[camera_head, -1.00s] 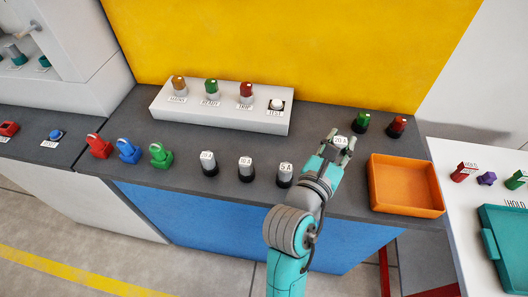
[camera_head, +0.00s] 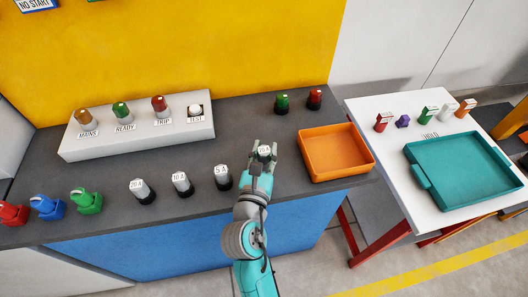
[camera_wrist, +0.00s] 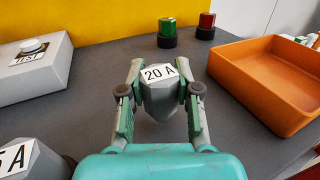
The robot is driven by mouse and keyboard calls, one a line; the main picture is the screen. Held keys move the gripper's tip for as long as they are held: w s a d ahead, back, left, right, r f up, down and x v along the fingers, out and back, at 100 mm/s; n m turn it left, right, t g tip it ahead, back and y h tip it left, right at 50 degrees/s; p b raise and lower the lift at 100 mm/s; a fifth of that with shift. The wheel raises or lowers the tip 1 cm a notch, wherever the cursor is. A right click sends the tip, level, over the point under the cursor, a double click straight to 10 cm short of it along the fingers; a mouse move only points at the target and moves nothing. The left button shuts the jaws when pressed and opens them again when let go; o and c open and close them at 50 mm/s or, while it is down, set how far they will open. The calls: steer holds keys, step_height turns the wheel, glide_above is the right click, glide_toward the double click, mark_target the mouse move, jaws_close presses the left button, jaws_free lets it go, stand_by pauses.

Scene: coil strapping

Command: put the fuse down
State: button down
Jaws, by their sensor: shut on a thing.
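My gripper (camera_head: 262,152) is shut on a grey fuse labelled 20 A (camera_wrist: 160,92). The fuse sits upright between the two fingers in the wrist view, with its white label on top. It is over the dark grey counter (camera_head: 235,112), right of the 5 A fuse (camera_head: 222,181) and left of the orange tray (camera_head: 368,160). I cannot tell whether its base touches the counter; its lower part is partly hidden. Two more fuses, one marked 10 A (camera_head: 182,186) and one with a label hard to read (camera_head: 143,194), stand left of the 5 A one.
A light panel (camera_head: 140,142) with several lamps and a test button stands behind. Green (camera_head: 282,104) and red (camera_head: 315,100) lamps stand at the back right. A white table (camera_head: 405,205) with a teal tray (camera_head: 460,177) is right.

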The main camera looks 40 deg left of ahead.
steer(key=shift+f, duration=0.4)
steer(key=shift+f, duration=0.1)
steer(key=c, duration=0.8)
jaws_free()
